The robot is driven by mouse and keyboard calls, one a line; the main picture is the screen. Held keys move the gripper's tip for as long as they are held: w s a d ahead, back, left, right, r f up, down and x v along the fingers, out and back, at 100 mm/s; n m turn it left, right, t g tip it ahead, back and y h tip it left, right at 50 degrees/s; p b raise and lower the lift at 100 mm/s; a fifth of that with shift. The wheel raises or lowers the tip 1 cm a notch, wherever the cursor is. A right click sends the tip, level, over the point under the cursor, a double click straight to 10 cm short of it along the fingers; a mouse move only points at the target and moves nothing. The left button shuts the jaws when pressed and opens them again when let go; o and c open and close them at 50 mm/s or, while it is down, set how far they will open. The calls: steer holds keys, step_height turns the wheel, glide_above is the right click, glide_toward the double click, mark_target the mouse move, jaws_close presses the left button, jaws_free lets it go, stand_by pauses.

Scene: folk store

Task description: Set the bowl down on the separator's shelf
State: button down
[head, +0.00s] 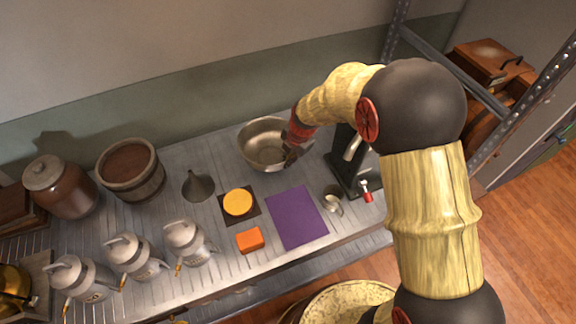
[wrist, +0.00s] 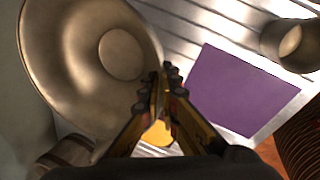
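The metal bowl (head: 258,150) is at the back of the slatted metal counter, left of the separator. My gripper (head: 289,153) is at the bowl's right rim. In the wrist view the bowl (wrist: 75,60) fills the left side, and my gripper's fingers (wrist: 166,75) are close together with the rim between them. The bowl looks roughly level; I cannot tell whether it touches the counter. The separator (head: 343,172), a dark stand with a metal spout, is right of the bowl and partly hidden by my arm.
A purple mat (head: 297,217), a small metal cup (head: 333,203), an orange block (head: 250,240) and a yellow disc on a dark square (head: 238,202) lie in front. A funnel (head: 197,186), a wooden bucket (head: 133,172) and several metal cans (head: 186,243) stand left. A metal rack post (head: 395,32) rises at right.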

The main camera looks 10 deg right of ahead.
steer(key=shift+f+b, duration=0.3)
steer(key=shift+f, duration=1.4)
steer(key=c, duration=2.1)
jaws_free()
steer(key=shift+o, duration=0.3)
steer(key=p+v, duration=0.3)
steer(key=v, duration=0.9)
steer(key=shift+r, duration=0.2)
